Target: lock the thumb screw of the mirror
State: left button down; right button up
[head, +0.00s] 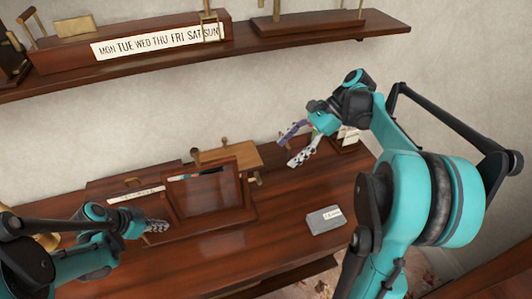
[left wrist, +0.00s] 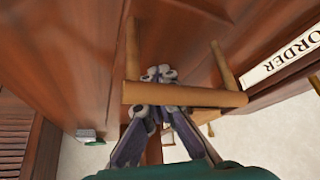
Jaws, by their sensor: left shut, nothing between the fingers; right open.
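The mirror (head: 208,196) is a dark glossy panel in a wooden frame, standing on the wooden desk. Small knobs show behind its top edge, but I cannot tell which part is the thumb screw. My left gripper (head: 157,226) is shut and empty, just left of the mirror's lower left side. In the left wrist view its closed fingertips (left wrist: 159,74) show above a brass handle (left wrist: 205,97), whose bar crosses in front of the fingers. My right gripper (head: 290,146) is open and empty, raised above the desk, right of and beyond the mirror.
A low wooden box with a brass handle and a paper label (head: 136,195) stands left of the mirror. A grey labelled box (head: 325,219) lies right of it, with clear desk around. A wall shelf (head: 300,38) holding wooden and brass items runs above.

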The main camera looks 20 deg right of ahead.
pick_arm(q)
jog(key=shift+r, duration=0.1)
pick_arm(e)
jog(key=shift+r, duration=0.1)
pick_arm(q)
notch_tip(320, 180, up, 6)
jog(key=p, duration=0.4)
jog(key=shift+p, duration=0.35)
pick_arm(e)
notch_tip(320, 180, up, 4)
jog(key=shift+r, duration=0.2)
